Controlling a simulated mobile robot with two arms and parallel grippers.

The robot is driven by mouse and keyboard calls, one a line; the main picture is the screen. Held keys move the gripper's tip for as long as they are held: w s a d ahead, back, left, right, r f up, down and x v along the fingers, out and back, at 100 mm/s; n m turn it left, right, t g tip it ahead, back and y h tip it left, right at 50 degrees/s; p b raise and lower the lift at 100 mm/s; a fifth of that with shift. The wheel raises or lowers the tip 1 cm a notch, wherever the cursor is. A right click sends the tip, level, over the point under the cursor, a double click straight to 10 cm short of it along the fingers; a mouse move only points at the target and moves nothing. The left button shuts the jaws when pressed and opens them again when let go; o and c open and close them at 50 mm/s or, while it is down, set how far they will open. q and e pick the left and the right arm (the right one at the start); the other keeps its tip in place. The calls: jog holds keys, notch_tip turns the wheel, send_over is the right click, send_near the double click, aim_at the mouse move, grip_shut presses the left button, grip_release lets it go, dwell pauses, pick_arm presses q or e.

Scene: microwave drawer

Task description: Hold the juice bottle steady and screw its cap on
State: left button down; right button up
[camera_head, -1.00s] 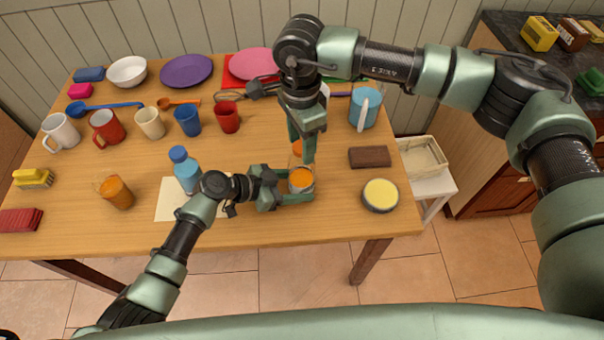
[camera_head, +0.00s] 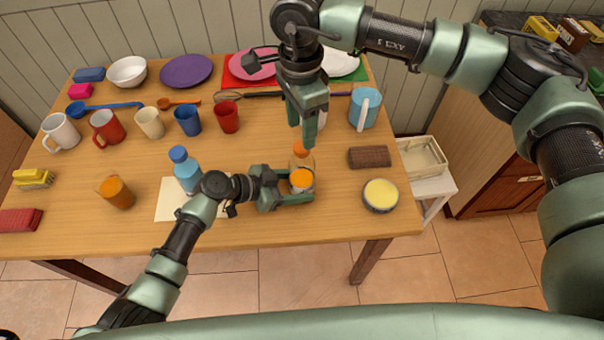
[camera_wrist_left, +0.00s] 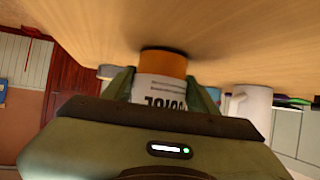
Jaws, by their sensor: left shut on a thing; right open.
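The juice bottle (camera_head: 302,185) is clear with orange juice in it and stands upright near the table's front edge. Its orange cap (camera_head: 299,147) sits on top of the neck; I cannot tell how tightly. My left gripper (camera_head: 299,190) is shut on the bottle's body from the left side. In the left wrist view, which is upside down, the bottle (camera_wrist_left: 160,82) with its white label sits between the fingers, and its cap is hidden. My right gripper (camera_head: 303,132) is open and empty, pointing down just above the cap.
A brown sponge-like block (camera_head: 369,157) and a round yellow-topped tin (camera_head: 381,195) lie right of the bottle. A blue pitcher (camera_head: 365,110) stands behind. Several mugs and cups line the back left.

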pick_arm(q)
jog(key=shift+c, duration=1.9)
grip_release()
jog(key=shift+a, duration=0.1)
jog(key=v, duration=1.2)
